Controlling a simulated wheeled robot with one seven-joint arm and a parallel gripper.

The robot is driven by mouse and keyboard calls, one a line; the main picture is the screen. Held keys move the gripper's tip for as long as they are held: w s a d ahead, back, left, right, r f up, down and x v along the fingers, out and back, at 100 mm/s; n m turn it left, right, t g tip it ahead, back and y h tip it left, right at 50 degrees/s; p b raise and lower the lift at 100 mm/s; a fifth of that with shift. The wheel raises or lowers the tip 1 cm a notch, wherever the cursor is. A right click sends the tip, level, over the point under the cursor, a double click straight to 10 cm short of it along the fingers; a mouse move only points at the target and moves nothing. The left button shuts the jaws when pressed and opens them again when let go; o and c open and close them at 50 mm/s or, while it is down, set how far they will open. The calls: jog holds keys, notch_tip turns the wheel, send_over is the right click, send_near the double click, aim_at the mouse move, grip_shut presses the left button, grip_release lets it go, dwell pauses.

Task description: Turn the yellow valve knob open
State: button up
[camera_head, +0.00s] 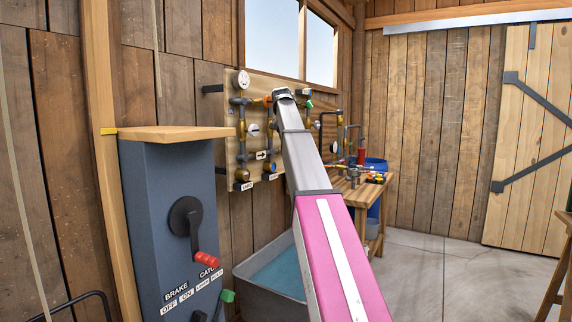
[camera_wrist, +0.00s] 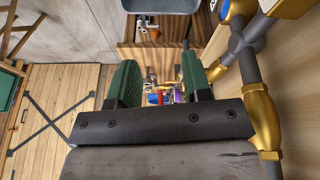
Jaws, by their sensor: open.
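The pipe board (camera_head: 228,90) hangs on the wooden wall below the window, with dark pipes, brass fittings and gauges. I cannot make out a yellow valve knob on it; part of the board is hidden behind my arm. A pipe with brass fittings (camera_wrist: 262,105) runs close along the right of the gripper, apart from the fingers.
A grey lever cabinet (camera_head: 165,215) with a red-handled lever stands at the front left. A grey tub (camera_head: 262,275) with blue content sits below the board. Behind are a wooden workbench (camera_head: 350,190) with tools and a blue barrel (camera_head: 376,166).

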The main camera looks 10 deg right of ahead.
notch_tip(320, 180, down, 11)
jog(key=s+a+n, duration=0.1)
jog(key=shift+s+a, duration=0.2)
jog(key=shift+a, duration=0.1)
